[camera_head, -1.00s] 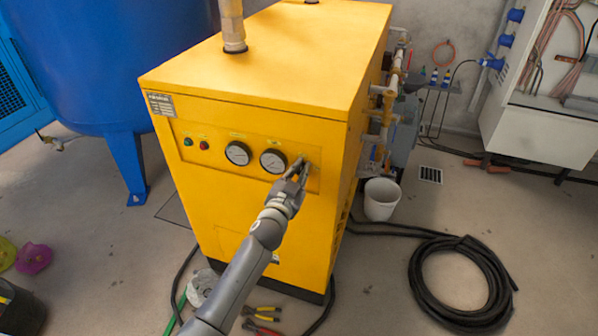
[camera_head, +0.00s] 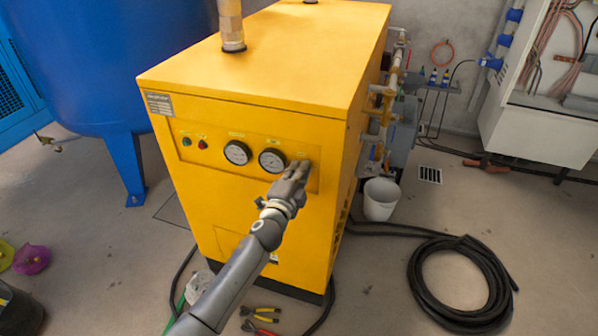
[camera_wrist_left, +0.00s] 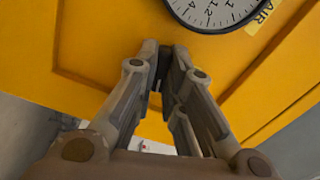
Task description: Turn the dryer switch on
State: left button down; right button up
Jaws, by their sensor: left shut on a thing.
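The yellow dryer cabinet (camera_head: 265,225) stands in the middle of the head view. Its front panel carries a green lamp (camera_head: 187,141), a red lamp (camera_head: 203,144) and two round gauges (camera_head: 237,153) (camera_head: 272,160). My left gripper (camera_head: 302,167) is at the right end of this panel, just right of the second gauge. Its fingers are shut on the dryer switch, which they hide. In the left wrist view the fingertips (camera_wrist_left: 164,50) meet close to the yellow panel, below a gauge (camera_wrist_left: 212,12). Which way the switch points cannot be seen. My right gripper is not in view.
A blue tank (camera_head: 110,60) stands at the left. Pipes and a white bucket (camera_head: 380,198) are right of the cabinet. A coiled black hose (camera_head: 462,285) and pliers (camera_head: 262,310) lie on the floor. A white electrical box (camera_head: 540,130) is at the right.

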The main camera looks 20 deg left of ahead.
pick_arm(q)
jog(key=shift+m, duration=1.5)
jog(key=shift+f, duration=0.1)
jog(key=c, duration=1.5)
grip_release()
jog(key=shift+d, duration=0.1)
jog(key=shift+s, duration=0.1)
jog(key=s, duration=1.1)
jog(key=shift+s+a, duration=0.25)
jog(key=shift+s, duration=0.15)
jog(key=shift+f, duration=0.1)
